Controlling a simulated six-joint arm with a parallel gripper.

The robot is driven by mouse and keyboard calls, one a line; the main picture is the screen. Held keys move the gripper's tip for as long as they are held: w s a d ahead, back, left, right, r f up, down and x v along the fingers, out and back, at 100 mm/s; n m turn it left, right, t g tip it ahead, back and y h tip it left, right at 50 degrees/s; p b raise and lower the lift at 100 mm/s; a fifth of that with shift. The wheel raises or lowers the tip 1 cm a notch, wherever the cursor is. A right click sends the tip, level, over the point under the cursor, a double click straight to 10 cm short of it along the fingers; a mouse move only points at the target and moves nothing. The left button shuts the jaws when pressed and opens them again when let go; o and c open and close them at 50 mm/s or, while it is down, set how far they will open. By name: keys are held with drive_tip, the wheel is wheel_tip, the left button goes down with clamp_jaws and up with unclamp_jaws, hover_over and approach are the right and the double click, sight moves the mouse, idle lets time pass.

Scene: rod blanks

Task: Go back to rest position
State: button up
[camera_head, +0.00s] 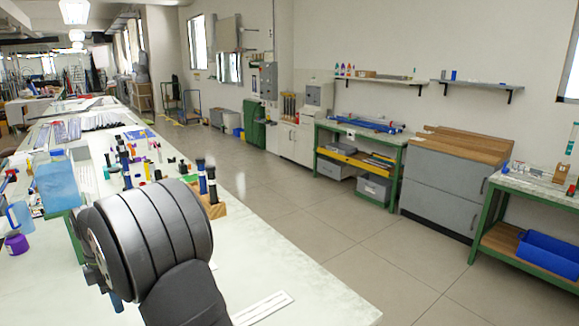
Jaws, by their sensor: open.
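My own dark arm links fill the lower left foreground, and my gripper's fingers do not show; they are hidden or out of frame. Behind the arm, a dark blue rod with a black top (202,178) stands upright. A second similar rod (212,187) stands beside it, at a wooden block (217,209) partly covered by my arm. Further back, several upright rods and small coloured parts (125,165) crowd the bench; they are too small to tell apart.
The pale bench (290,285) is clear at front right, except for a flat white strip (262,308). A translucent blue container (57,185) and a purple cup (16,244) stand at left. Across the open floor (330,230) are a green workbench (319,140) and grey drawers (440,190).

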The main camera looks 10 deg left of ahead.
drive_tip(key=n, duration=0.5)
idle(0.4)
idle(1.3)
